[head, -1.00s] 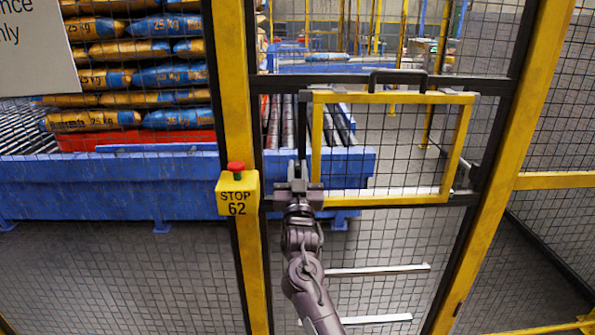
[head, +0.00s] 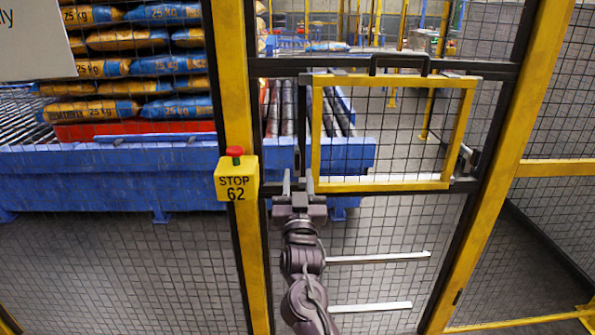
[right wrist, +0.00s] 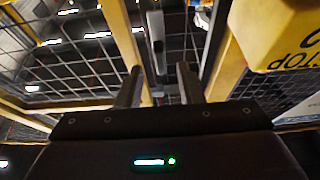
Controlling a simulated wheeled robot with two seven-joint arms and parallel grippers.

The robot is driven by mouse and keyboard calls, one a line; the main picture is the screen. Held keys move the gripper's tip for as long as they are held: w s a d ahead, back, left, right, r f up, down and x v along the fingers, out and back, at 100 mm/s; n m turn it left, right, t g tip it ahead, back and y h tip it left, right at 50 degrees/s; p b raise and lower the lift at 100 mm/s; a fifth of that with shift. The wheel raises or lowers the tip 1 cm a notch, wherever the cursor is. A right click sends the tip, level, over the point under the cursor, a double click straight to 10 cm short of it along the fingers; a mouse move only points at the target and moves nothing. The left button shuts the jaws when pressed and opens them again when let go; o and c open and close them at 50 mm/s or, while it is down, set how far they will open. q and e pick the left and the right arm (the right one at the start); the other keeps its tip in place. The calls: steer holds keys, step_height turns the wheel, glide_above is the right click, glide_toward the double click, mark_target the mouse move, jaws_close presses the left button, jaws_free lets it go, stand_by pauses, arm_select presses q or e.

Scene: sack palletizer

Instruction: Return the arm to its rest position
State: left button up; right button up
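My right gripper (head: 298,183) is in front of the fence gate, just below the lower left corner of the yellow-framed hatch (head: 385,184). Its two fingers point up and stand apart, with nothing held between them. In the right wrist view the fingers (right wrist: 158,88) are also apart, and a grey upright bar (right wrist: 157,45) shows beyond the gap. Whether the fingers touch the gate cannot be told. My left gripper is not in view.
A yellow stop box (head: 236,184) with a red button is on the post just left of my right gripper. Behind the mesh are a blue conveyor frame (head: 110,180) and stacked sacks (head: 172,65). White floor strips (head: 375,257) lie beyond the gate.

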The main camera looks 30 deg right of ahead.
steer(key=shift+s+a+f, duration=0.15)
steer(key=shift+s, duration=0.05)
stand_by(0.4)
